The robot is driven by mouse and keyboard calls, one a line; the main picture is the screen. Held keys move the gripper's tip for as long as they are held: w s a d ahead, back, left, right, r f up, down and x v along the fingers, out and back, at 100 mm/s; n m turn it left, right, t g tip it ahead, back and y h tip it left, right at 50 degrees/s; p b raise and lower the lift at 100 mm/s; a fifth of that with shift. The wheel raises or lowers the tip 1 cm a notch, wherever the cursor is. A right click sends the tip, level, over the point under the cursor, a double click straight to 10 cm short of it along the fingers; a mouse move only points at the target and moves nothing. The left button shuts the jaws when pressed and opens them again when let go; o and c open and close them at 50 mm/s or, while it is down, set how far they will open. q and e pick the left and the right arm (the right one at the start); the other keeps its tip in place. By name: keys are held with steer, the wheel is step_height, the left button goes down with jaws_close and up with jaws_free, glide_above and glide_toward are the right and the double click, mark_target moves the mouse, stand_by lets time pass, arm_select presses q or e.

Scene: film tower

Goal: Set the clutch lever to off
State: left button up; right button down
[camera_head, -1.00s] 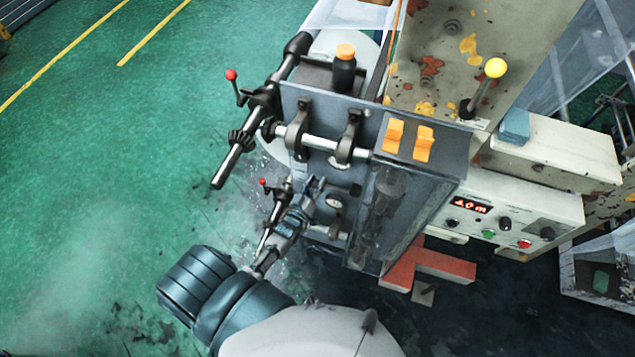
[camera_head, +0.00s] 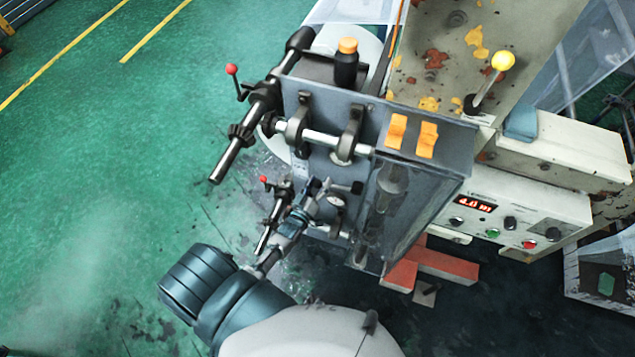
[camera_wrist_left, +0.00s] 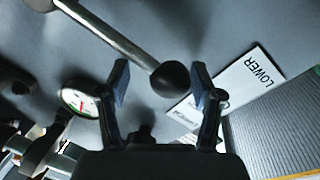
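A metal lever (camera_wrist_left: 112,32) with a black ball knob (camera_wrist_left: 171,79) crosses the upper part of the left wrist view. The knob is between the two fingertips of my left gripper (camera_wrist_left: 160,84), with gaps visible on both sides. In the head view my left gripper (camera_head: 318,188) is at the lower front of the grey machine panel, and a black knob (camera_head: 357,187) shows just right of it. The fingers are open. No clutch label is readable, so I cannot tell for certain which lever is the clutch. My right gripper is not in view.
A "LOWER" label (camera_wrist_left: 258,70) and a round gauge (camera_wrist_left: 80,98) are close to the fingers. Red-knobbed levers (camera_head: 232,70) and a black bar (camera_head: 232,160) project at left. Green floor at left is clear.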

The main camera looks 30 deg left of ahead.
arm_select(q)
steer(key=shift+r, duration=0.1)
steer(key=s+d+f, duration=0.1)
steer(key=s, duration=1.1)
steer(key=shift+d, duration=0.25)
steer(key=shift+a+f, duration=0.15)
steer(key=shift+a, duration=0.05)
steer(key=s+d+f+m+g+h, duration=0.1)
steer(key=s+d+f+m+g, duration=0.2)
steer(key=f, duration=0.6)
steer(key=s+d+f+m+g, duration=0.1)
steer(key=s+f+g, duration=0.3)
steer(key=f, duration=0.5)
steer(key=s+d+f+m+g+h, duration=0.1)
steer(key=s+d+f+g, duration=0.15)
steer(key=s+f, duration=0.5)
steer(key=s+f+m+g, duration=0.2)
steer(key=s+f+g, duration=0.2)
steer(key=s, duration=0.6)
steer(key=s+f+m+g, duration=0.3)
steer(key=s+f+g, duration=0.1)
steer(key=s+f, duration=0.5)
steer(key=shift+s+d, duration=0.15)
steer(key=shift+s, duration=0.4)
